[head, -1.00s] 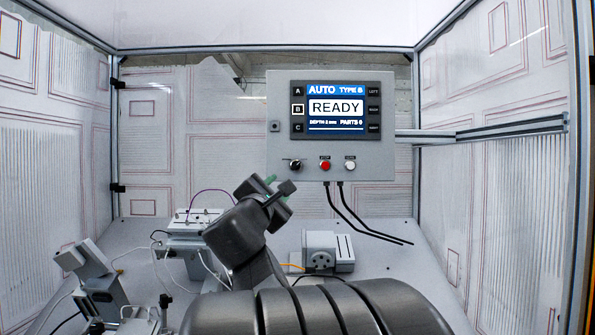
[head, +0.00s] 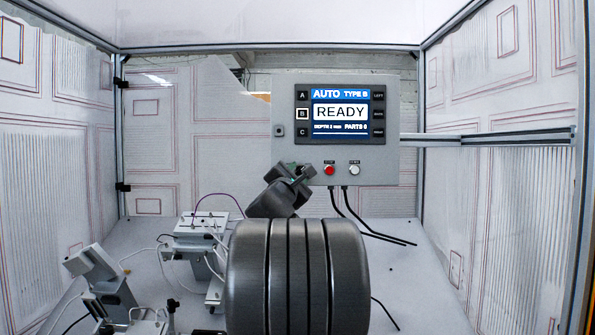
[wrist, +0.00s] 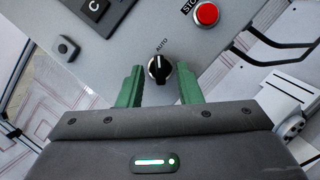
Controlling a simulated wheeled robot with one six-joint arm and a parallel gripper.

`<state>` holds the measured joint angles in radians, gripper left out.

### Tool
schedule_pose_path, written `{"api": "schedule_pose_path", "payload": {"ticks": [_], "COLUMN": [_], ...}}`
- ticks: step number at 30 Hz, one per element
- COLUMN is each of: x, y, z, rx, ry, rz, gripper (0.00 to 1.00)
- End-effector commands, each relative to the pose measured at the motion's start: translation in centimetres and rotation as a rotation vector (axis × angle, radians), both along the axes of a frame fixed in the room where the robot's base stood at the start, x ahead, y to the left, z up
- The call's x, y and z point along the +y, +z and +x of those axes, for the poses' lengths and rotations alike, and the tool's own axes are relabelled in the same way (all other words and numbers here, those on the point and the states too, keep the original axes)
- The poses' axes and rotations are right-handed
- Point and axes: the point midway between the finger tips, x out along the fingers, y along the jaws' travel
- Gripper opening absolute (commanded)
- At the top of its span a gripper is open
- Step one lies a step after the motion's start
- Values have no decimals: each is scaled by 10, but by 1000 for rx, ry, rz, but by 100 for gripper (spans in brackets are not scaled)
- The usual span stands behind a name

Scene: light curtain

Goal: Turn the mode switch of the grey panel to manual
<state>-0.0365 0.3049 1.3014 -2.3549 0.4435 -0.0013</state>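The grey panel (head: 390,100) hangs at the back, and its screen (head: 340,112) reads AUTO, TYPE B and READY. In the wrist view the mode switch (wrist: 159,70) is a black round knob with a white line pointing at the printed word AUTO. In the head view my gripper (head: 300,172) is in front of the panel's lower left and hides the switch. In the wrist view my gripper (wrist: 160,88) has its two green fingers apart, one on each side just below the knob. Nothing is between them, and I see no contact with the knob.
A red stop button (head: 329,170) and a white button (head: 354,170) sit right of the switch. Two black cables (head: 347,205) hang from the panel. A grey fixture (head: 202,225) with wires stands on the table at left. My arm hides the table's middle.

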Motion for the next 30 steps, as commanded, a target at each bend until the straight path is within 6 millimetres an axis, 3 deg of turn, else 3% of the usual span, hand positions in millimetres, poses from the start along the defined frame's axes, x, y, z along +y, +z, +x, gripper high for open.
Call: {"api": "schedule_pose_path", "payload": {"ticks": [8, 14, 30], "x": [-1, 0, -2], "y": [0, 0, -5], "z": [2, 1, 1], "rx": [0, 0, -3], "ry": [0, 0, 0], "rz": [0, 0, -69], "gripper": [32, 0, 0]}}
